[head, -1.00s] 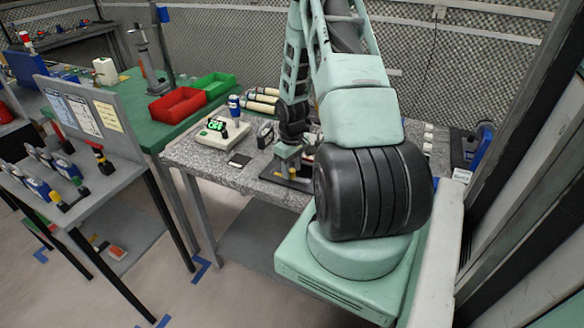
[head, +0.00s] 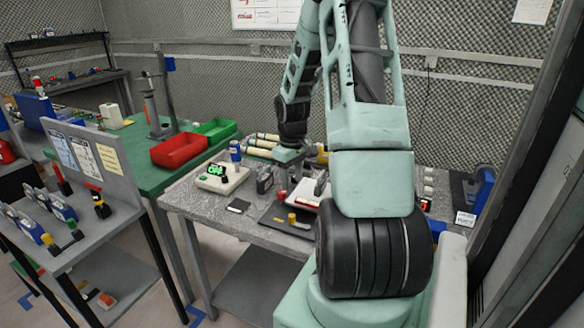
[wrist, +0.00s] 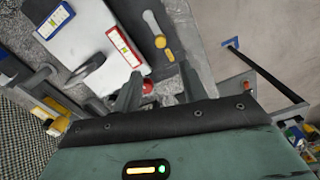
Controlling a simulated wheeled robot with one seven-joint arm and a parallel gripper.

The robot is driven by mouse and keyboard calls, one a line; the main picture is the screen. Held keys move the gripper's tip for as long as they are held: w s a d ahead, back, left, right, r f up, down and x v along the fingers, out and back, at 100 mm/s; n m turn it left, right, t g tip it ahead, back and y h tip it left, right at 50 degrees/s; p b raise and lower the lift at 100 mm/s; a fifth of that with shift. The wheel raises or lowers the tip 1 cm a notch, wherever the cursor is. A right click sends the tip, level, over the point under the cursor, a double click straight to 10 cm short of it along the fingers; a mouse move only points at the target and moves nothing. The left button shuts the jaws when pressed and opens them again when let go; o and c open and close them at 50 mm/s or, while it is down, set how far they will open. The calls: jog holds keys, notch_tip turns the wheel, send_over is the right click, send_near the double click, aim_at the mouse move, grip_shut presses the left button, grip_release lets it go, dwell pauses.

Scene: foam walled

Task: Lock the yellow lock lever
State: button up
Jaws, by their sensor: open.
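The yellow lock lever (head: 292,218) sits on a dark plate (head: 273,215) near the front of the grey speckled table. In the wrist view the yellow lever (wrist: 164,44) lies beside a grey slotted bar on the plate. My gripper (head: 288,180) is above the table, behind the lever in the head view. In the wrist view the gripper (wrist: 160,92) is at lower middle, and the lever shows just beyond the fingers. A red knob (wrist: 147,88) shows near the left finger.
A white device with a green display (head: 221,178) stands left on the table. A white panel with a red-framed label (wrist: 124,46) is beside the plate. Red (head: 179,149) and green bins (head: 216,130) are on the green table. A tool stand (head: 85,190) is front left.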

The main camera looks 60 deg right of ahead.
jog(key=shift+r, duration=2.1)
jog(key=w+a+r+n, duration=0.2)
jog(key=w+a, duration=0.1)
jog(key=a, duration=1.2)
jog(key=w+a+r+n, duration=0.2)
jog(key=w+a+n, duration=0.1)
jog(key=a, duration=1.2)
jog(key=s+a+n+b, duration=0.1)
jog(key=s+a+n, duration=0.4)
jog(key=s+a, duration=1.2)
jog(key=a, duration=0.3)
jog(key=shift+s+r+y, duration=0.25)
jog(key=shift+r+y, duration=0.05)
jog(key=shift+r, duration=0.05)
